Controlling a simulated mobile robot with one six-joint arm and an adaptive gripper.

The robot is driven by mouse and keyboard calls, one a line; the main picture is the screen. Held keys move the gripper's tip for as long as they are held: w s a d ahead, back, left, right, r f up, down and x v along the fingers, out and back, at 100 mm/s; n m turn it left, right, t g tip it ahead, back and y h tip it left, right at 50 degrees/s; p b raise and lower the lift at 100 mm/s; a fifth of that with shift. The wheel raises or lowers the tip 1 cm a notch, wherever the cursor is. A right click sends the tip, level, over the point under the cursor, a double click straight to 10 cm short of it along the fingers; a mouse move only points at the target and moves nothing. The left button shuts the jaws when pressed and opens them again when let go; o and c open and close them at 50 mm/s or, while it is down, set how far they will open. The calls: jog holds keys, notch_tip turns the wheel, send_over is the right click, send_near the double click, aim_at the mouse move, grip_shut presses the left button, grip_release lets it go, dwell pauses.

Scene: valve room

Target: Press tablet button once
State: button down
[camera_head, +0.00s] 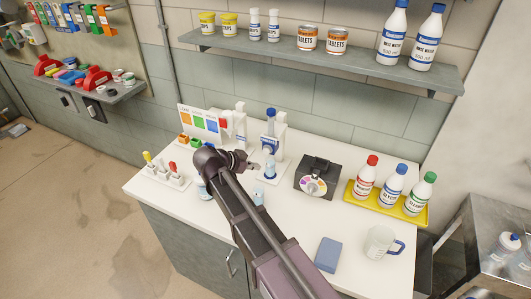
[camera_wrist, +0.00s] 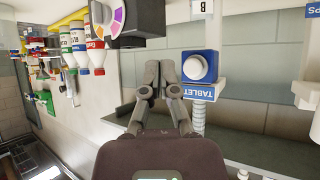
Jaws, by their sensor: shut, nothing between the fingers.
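The tablet dispenser is a white stand with a blue block (camera_wrist: 198,91) that reads "TABLET", and a round white button (camera_wrist: 196,67) sits on the block's face. In the head view the dispenser (camera_head: 270,143) stands at the back of the white counter, its blue part facing out. My gripper (camera_wrist: 160,70) is shut and empty, with its fingertips just left of the button in the wrist view. I cannot tell whether they touch the block. In the head view my gripper (camera_head: 252,165) is in front of the dispenser, partly hidden by my arm.
A second white dispenser (camera_head: 238,122) stands left of it. A dark box with a colour dial (camera_head: 314,187) is to the right, then a yellow tray (camera_head: 352,194) of bottles, a mug (camera_head: 379,243) and a blue block (camera_head: 328,254). A bottle shelf (camera_head: 330,62) hangs above.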

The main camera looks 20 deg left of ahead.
aim_at(267, 154)
jog(key=shift+w+d, duration=0.15)
jog(key=shift+w, duration=2.15)
jog(key=shift+w, duration=0.1)
jog(key=shift+w+d, duration=0.1)
jog(key=shift+w, duration=0.2)
jog(key=shift+w, duration=0.55)
dwell(1.0)
jog(key=shift+s, duration=0.95)
jog(key=shift+s, duration=0.1)
jog(key=shift+s+a, duration=0.15)
jog(key=shift+s, duration=1.1)
jog(key=shift+s+a, duration=0.1)
jog(key=shift+s, duration=1.1)
